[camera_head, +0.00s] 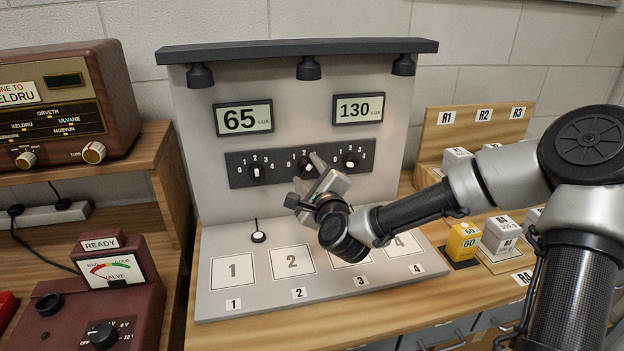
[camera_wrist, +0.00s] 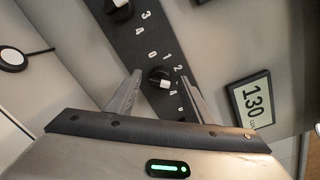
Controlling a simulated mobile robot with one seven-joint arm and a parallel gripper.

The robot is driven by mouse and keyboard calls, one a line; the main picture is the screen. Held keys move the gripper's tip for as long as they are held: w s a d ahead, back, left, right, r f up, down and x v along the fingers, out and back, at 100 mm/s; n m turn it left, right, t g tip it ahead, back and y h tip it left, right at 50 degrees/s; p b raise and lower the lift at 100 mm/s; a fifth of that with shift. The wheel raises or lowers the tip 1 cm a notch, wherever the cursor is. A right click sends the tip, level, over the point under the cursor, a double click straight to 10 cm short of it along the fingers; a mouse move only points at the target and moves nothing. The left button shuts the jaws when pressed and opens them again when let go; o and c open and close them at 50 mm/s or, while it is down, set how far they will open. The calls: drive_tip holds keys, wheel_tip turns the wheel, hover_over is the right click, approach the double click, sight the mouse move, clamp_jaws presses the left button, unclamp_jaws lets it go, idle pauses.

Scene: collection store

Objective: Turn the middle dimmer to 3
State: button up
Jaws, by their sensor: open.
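The dark dimmer strip (camera_head: 300,163) is on the light upright panel. The left dimmer (camera_head: 256,171) and right dimmer (camera_head: 351,161) show in the head view; the middle one is mostly hidden behind my gripper (camera_head: 318,172). In the wrist view the middle dimmer (camera_wrist: 159,78), a black knob with a white mark, lies between the two open fingers of my gripper (camera_wrist: 160,88). I cannot tell whether the fingers touch it. Numbers from 0 to 4 ring it; its exact setting is unclear. The left dimmer (camera_wrist: 119,8) is at the top.
The displays above read 65 (camera_head: 243,118) and 130 (camera_head: 358,108). A small corded disc sensor (camera_head: 258,237) stands on the base board behind the numbered squares. A worktop at the right holds labelled blocks (camera_head: 463,240). A radio (camera_head: 65,105) and a meter box (camera_head: 110,290) are at the left.

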drive_tip(key=p+v, duration=1.7)
drive_tip(key=p, duration=0.4)
drive_tip(key=shift+s+d, duration=0.1)
drive_tip(key=shift+s, duration=0.05)
